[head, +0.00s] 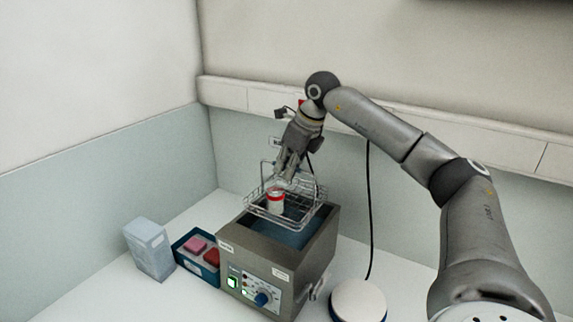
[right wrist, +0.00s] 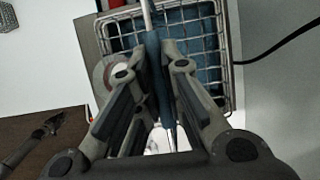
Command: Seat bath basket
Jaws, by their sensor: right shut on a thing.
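The wire bath basket (head: 262,212) hangs over the open top of the grey water bath (head: 255,256) in the head view. A white jar with red bands (head: 276,203) stands in the basket. My right gripper (head: 287,178) comes from above and is shut on the basket's handle. In the right wrist view the fingers (right wrist: 158,50) close around the thin handle bar, with the basket's wire grid (right wrist: 222,42) below them and blue behind it. The basket looks roughly level at the bath's rim; I cannot tell whether it touches. My left gripper is out of view.
A blue tray (head: 183,262) with pink and red blocks and a pale blue-grey box (head: 149,250) stand left of the bath. A round white device (head: 358,300) is at its right. A black cable (head: 369,210) hangs down the wall behind.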

